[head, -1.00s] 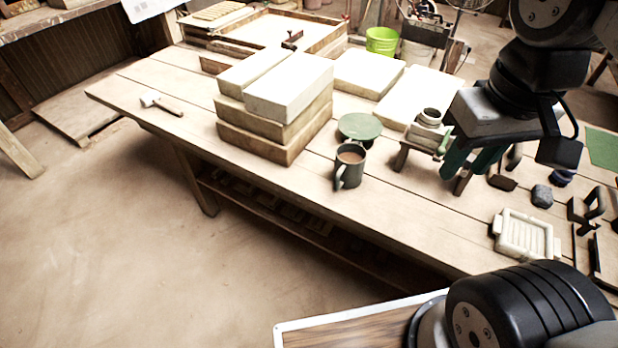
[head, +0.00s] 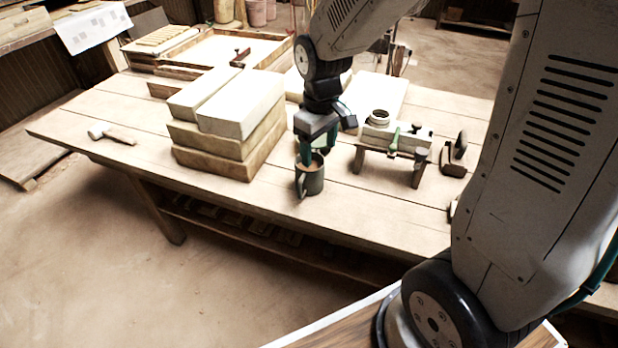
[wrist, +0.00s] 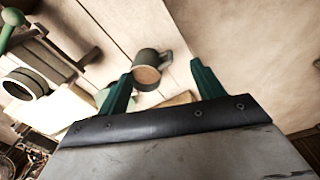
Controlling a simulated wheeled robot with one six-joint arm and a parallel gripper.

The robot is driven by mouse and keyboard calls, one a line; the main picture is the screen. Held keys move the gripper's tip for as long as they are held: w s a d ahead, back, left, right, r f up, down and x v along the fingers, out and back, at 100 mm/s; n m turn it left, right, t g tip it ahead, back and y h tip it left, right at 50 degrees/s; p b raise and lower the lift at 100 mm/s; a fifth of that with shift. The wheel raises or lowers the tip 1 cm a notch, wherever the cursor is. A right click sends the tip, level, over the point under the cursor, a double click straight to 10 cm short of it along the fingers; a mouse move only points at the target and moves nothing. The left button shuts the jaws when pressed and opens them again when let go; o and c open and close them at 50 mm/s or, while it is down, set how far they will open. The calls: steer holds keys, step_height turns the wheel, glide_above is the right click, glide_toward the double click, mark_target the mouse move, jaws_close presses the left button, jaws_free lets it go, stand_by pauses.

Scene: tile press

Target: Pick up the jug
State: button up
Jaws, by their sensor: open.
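The jug (head: 311,184) is dark grey with a handle and brown contents. It stands upright near the table's front edge, right of the stacked blocks. My gripper (head: 307,158) is open, just above and behind the jug in the head view, its green fingers overlapping the far rim. In the wrist view the jug (wrist: 146,60) shows beyond the open fingers of my gripper (wrist: 161,69), nearer the left finger, with its handle toward upper right. Nothing is held. I cannot tell whether a finger touches the rim.
Stacked pale blocks (head: 225,145) stand close left of the jug. A small wooden stand (head: 392,157) with a round collar is to its right. A mallet (head: 118,136) lies at the table's left. The table (head: 255,208) is clear in front of the blocks.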

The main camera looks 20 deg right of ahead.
steer(key=n, duration=0.2)
glide_above(303, 193)
step_height(303, 193, down, 10)
steer(key=f, duration=0.1)
step_height(303, 193, down, 8)
steer(key=shift+r, duration=0.1)
jaws_close()
